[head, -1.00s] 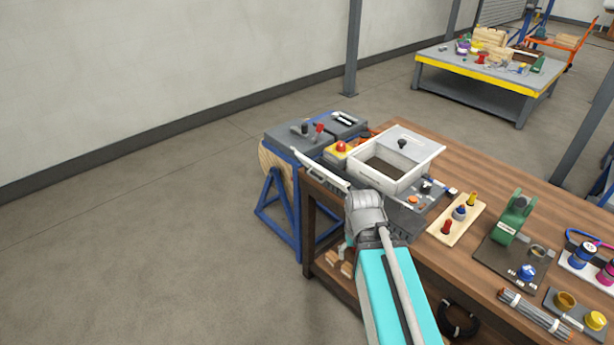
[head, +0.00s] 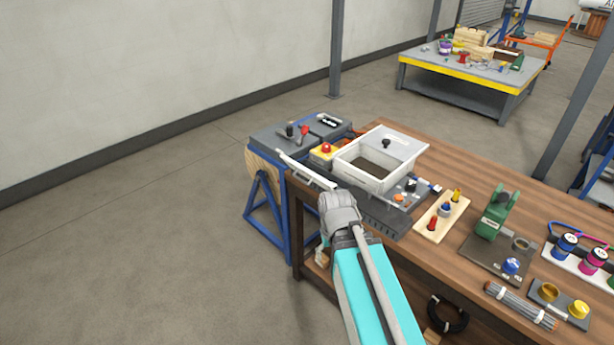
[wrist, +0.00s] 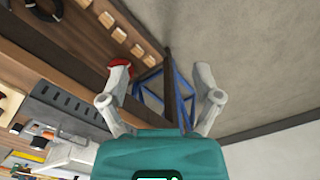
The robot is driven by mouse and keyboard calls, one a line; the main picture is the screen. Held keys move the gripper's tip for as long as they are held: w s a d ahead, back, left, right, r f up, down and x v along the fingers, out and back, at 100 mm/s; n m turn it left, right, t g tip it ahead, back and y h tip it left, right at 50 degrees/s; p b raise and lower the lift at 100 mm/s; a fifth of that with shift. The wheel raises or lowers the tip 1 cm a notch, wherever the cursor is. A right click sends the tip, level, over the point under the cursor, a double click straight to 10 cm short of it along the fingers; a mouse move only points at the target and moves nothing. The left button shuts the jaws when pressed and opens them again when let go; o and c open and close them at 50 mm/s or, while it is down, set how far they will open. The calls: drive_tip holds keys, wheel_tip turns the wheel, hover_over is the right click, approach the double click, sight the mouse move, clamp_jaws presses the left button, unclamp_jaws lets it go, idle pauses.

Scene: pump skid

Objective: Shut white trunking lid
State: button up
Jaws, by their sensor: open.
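The white trunking lid appears to be the long narrow white strip (head: 305,170) in the head view. It lies slanted at the bench's left end, beside the grey slotted trunking (head: 382,216). The slotted trunking also shows at the left of the wrist view (wrist: 66,104). My gripper (wrist: 164,82) is open and empty in the wrist view, its two fingers wide apart, with the floor and a blue stand beyond them. In the head view my grey wrist is just in front of the strip's near end, and my fingers are hidden. I cannot make out the lid in the wrist view.
A white open-topped box (head: 370,178) stands behind the trunking, with a yellow box with a red button (head: 325,150) to its left. A blue stand (head: 268,212) is left of the wooden bench (head: 455,172). Colored plugs (head: 445,209) and a green device (head: 496,212) are to the right.

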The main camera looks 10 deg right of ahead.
drive_tip(key=shift+w+f, duration=0.15)
drive_tip(key=shift+f, duration=0.05)
drive_tip(key=c, duration=0.4)
drive_tip(key=w+f+n+b, duration=0.1)
drive_tip(key=w+f+n+h+b, duration=0.1)
drive_tip(key=b, duration=0.1)
drive_tip(key=shift+w+d+f+h, duration=0.2)
drive_tip(key=shift+w+h, duration=0.1)
drive_tip(key=c, duration=0.7)
drive_tip(key=w+f+n+h+b, duration=0.2)
drive_tip(key=w+b, duration=0.1)
drive_tip(key=shift+w+d+f+n+t, duration=0.1)
drive_tip(key=shift+w+n+t, duration=0.05)
drive_tip(key=shift+n+t, duration=0.25)
drive_tip(key=w+a+f+n+t+h+b, duration=0.25)
drive_tip(key=w+n+h+b, duration=0.25)
drive_tip(key=w+n+b, duration=0.3)
drive_tip(key=w+a+r+n+t+h+b, duration=0.1)
drive_tip(key=w+a+n+t+h+b, duration=0.4)
drive_tip(key=w+a+n+b, duration=0.5)
drive_tip(key=shift+w+a+r+n+t+h, duration=0.3)
drive_tip(key=shift+w+a+n+t, duration=0.75)
drive_tip(key=shift+w+a+n, duration=0.7)
drive_tip(key=shift+s+a+m, duration=0.25)
drive_tip(key=shift+m, duration=0.2)
